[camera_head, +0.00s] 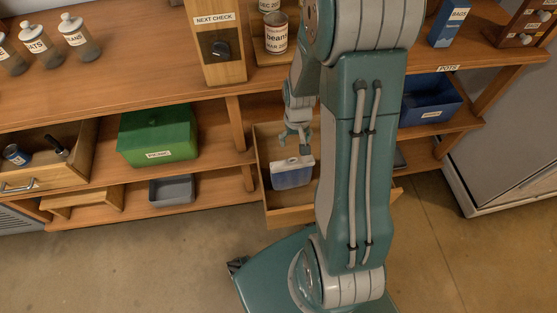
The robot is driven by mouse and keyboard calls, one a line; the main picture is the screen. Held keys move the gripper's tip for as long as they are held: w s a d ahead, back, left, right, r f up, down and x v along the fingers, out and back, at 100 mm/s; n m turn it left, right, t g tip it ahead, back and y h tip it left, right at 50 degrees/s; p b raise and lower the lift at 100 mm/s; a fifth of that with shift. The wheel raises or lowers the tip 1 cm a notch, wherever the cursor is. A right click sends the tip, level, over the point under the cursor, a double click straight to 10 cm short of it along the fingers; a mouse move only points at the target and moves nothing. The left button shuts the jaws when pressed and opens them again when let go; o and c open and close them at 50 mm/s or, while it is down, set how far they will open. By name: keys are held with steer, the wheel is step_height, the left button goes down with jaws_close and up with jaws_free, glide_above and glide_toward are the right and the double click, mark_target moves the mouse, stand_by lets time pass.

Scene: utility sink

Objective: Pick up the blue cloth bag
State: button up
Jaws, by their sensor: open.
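A pale blue and white item (292,177) stands in an open wooden drawer (290,215) below the counter. It seems to be the blue cloth bag, but it is small and I cannot be sure. My gripper (295,146) points down just above its top edge, with its fingers open. I cannot tell whether a finger touches it. My arm hides the right part of the drawer.
A green box (158,135) and a grey tray (172,190) sit on the shelves to the left. A blue bin (430,100) is on the right shelf. Another open drawer (45,160) is at far left. A wooden "NEXT CHECK" stand (216,50) and a can (277,34) stand on top.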

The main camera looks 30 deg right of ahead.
steer(key=shift+w+f, duration=0.25)
steer(key=shift+f, duration=0.35)
glide_toward(292, 171)
steer(key=f, duration=0.1)
steer(key=w+f, duration=0.1)
steer(key=f, duration=0.3)
steer(key=shift+w+d, duration=0.2)
steer(key=shift+d, duration=0.2)
steer(key=shift+c, duration=0.4)
jaws_close()
